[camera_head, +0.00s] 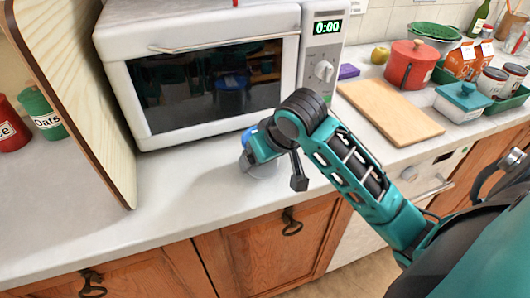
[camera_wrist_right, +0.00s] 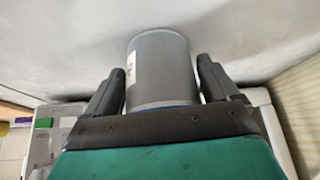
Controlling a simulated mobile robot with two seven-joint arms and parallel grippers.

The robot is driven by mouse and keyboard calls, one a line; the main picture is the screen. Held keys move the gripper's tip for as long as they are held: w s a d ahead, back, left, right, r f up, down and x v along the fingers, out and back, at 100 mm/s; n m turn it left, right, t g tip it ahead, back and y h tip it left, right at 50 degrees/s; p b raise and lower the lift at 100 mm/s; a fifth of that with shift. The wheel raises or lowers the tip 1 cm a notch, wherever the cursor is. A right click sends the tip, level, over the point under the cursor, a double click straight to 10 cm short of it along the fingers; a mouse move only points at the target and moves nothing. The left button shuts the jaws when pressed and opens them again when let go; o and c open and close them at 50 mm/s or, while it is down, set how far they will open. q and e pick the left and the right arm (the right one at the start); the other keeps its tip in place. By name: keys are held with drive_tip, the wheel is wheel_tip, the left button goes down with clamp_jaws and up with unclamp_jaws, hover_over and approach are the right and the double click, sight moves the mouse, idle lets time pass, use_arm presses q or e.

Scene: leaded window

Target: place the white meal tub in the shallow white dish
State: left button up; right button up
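A pale grey-white tub (camera_head: 258,164) with a blue top stands on or just above the counter in front of the microwave, partly hidden by my right gripper. In the right wrist view the tub (camera_wrist_right: 160,72) is a grey-white cylinder with a white label on its side. In the head view the right gripper (camera_head: 270,160) reaches down over the tub. I see no shallow white dish. My left gripper is not in view.
A microwave (camera_head: 120,80) stands behind the tub, and an upright wooden panel (camera_head: 85,95) is at the left. A wooden board (camera_head: 390,110), red pot (camera_head: 408,68) and teal-lidded white box (camera_head: 461,104) are at the right. The front counter (camera_head: 170,205) is clear.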

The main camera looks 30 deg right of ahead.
drive_tip(key=shift+o, duration=0.9)
